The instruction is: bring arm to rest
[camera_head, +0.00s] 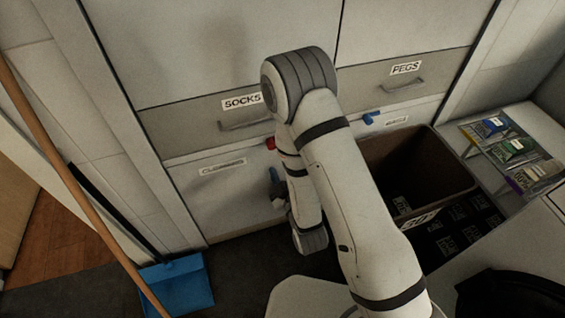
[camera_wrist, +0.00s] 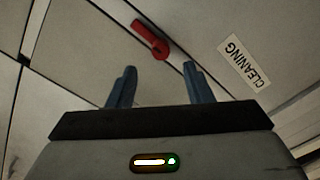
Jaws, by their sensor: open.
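My gripper (camera_head: 275,180) is in front of the cabinet door labelled CLEANING, partly hidden behind my own arm in the head view. In the wrist view my gripper (camera_wrist: 160,75) shows two blue fingers spread apart with nothing between them. A red handle (camera_wrist: 152,40) on the cabinet front lies beyond the fingertips, apart from them. A small part of the red handle (camera_head: 271,143) also shows beside my arm in the head view. My arm is bent, with its elbow raised in front of the drawers.
The SOCKS drawer (camera_head: 188,128) and PEGS drawer (camera_head: 440,73) look shut. A blue handle (camera_head: 371,118) is right of my arm. A brown bin (camera_head: 458,200) stands at right, beside a shelf (camera_head: 535,125) with small packets. A broomstick (camera_head: 75,185) and blue dustpan (camera_head: 185,290) are at left.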

